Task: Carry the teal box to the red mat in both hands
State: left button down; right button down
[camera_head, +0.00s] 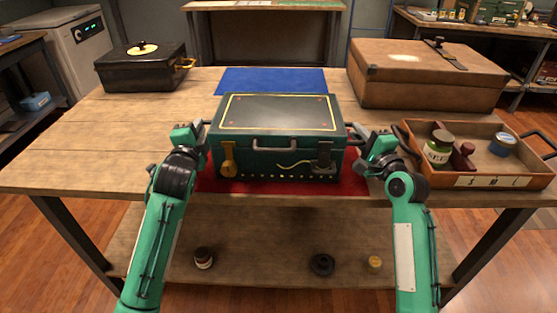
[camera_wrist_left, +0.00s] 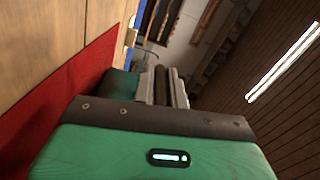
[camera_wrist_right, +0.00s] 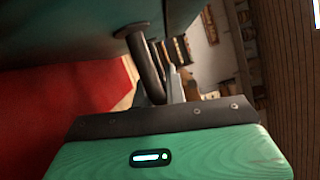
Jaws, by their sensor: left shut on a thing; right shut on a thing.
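The teal box (camera_head: 275,145) is in the middle of the table in the head view, its dark lid edged in yellow, over the red mat (camera_head: 350,184). Red mat shows at its left, right and front edges; I cannot tell whether the box touches it. My left gripper (camera_head: 203,130) is shut at the handle on the box's left side. My right gripper (camera_head: 357,137) is shut on the right side handle, a dark bar seen in the right wrist view (camera_wrist_right: 148,65). The left wrist view shows the red mat (camera_wrist_left: 50,110) below, with the left handle mostly hidden.
A blue mat (camera_head: 270,80) lies behind the box. A black case (camera_head: 143,70) stands at the back left and a brown case (camera_head: 425,80) at the back right. A wooden tray (camera_head: 480,181) with jars is close to my right arm. The table's left side is clear.

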pick_arm(q)
jog(key=c, duration=1.4)
grip_release()
pick_arm(e)
jog(key=c, duration=1.4)
grip_release()
jog(key=shift+c, duration=0.2)
pick_arm(q)
jog(key=s, duration=1.1)
jog(key=shift+d, duration=0.15)
jog(key=shift+s, duration=0.5)
pick_arm(e)
jog(key=shift+s+d, duration=0.1)
jog(key=shift+s, duration=0.05)
jog(key=v, duration=1.1)
jog(key=shift+s+d, duration=0.1)
jog(key=shift+s, duration=0.3)
